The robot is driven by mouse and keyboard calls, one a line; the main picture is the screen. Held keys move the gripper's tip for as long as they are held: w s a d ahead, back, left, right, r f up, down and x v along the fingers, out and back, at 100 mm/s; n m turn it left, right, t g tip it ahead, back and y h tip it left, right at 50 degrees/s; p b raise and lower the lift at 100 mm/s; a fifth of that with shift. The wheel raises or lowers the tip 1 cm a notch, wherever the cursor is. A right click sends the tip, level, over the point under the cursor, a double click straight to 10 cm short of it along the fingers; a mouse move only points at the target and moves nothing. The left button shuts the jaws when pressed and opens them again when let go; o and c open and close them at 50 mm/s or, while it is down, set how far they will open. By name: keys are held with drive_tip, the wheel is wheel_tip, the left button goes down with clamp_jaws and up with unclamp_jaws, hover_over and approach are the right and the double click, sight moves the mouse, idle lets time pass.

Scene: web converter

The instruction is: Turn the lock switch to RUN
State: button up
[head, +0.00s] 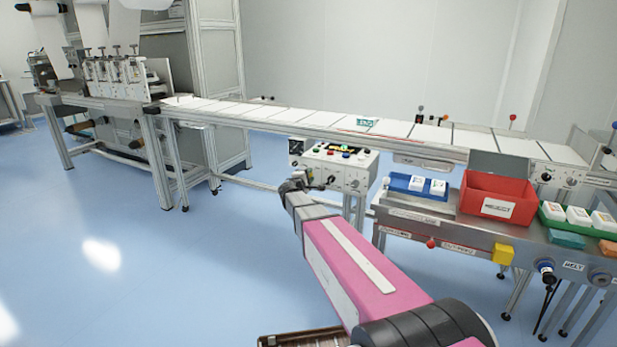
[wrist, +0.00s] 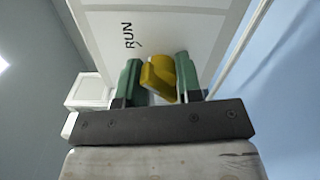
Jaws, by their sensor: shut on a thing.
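In the wrist view, the yellow switch handle (wrist: 158,78) sits between the two green fingers of my gripper (wrist: 160,71). The gripper is shut on it. The handle stands at a slant between the fingers. The word RUN (wrist: 129,35) is printed on the pale panel (wrist: 185,30) beyond the fingers, up and left of the handle. In the head view, my gripper (head: 327,183) is at the front of the white control box (head: 357,172) under the conveyor. The switch itself is too small or hidden there to make out.
The conveyor (head: 290,118) runs above the control box. To the right, a steel table (head: 455,232) holds a blue tray (head: 400,184), a red bin (head: 470,200) and a green tray (head: 552,213). The blue floor (head: 150,240) to the left is clear.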

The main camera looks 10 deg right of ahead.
drive_tip(key=shift+o, duration=0.6)
drive_tip(key=shift+s+d+f+m, duration=0.1)
drive_tip(key=shift+m, duration=0.5)
drive_tip(key=shift+s+f+m, duration=0.1)
drive_tip(key=shift+m, duration=0.5)
drive_tip(key=shift+w, duration=0.1)
drive_tip(key=o, duration=0.8)
drive_tip(key=shift+a+r, duration=0.1)
drive_tip(key=shift+a, duration=0.1)
drive_tip(key=v, duration=1)
drive_tip(key=shift+s, duration=0.3)
